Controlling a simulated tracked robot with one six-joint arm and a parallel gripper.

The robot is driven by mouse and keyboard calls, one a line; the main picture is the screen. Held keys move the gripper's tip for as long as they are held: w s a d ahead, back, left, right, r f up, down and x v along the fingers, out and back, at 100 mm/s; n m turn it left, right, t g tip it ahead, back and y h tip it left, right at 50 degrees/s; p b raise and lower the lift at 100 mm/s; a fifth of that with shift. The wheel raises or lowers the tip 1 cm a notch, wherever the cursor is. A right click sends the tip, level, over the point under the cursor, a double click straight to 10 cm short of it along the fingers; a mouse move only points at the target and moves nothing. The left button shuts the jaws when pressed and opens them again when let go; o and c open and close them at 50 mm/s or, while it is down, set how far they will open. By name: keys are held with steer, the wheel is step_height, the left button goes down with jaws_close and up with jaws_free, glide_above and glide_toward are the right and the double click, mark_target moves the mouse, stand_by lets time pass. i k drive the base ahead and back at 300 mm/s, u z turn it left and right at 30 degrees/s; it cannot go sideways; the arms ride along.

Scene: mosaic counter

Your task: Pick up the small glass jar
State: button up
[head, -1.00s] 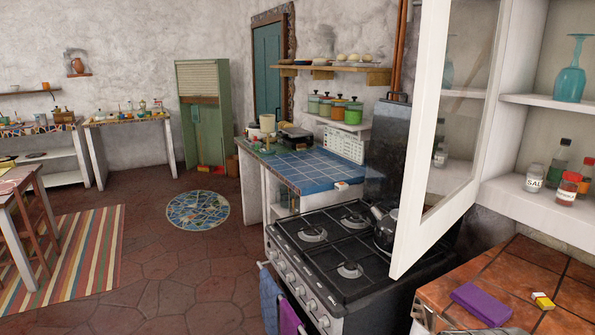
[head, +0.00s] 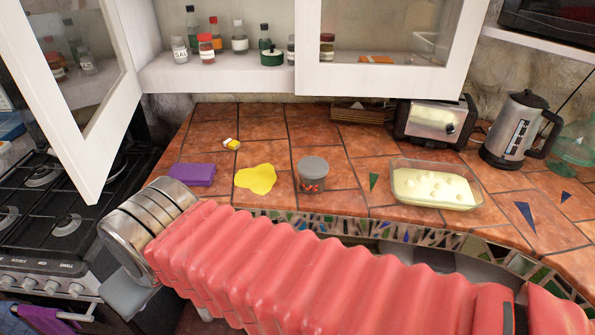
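Several small glass jars stand on the white cupboard shelf (head: 160,76) in the head view. Another jar (head: 327,52) shows through the glass door on the right. A small tub with a grey lid (head: 312,180) and red contents stands on the counter; I cannot tell if it is glass. My red ribbed arm crosses the lower foreground, apart from all the jars. My gripper's fingers are not visible.
On the tiled counter (head: 330,136) are a purple cloth (head: 192,175), a yellow patch (head: 256,179), a glass dish (head: 435,187), a toaster (head: 432,124) and a kettle (head: 515,130). The open left cupboard door (head: 88,148) juts out. The right door (head: 400,80) covers part of the shelf.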

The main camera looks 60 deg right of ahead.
mark_target(312, 170)
steer(key=z, duration=1.7)
steer(key=k, duration=0.1)
steer(key=z, duration=0.35)
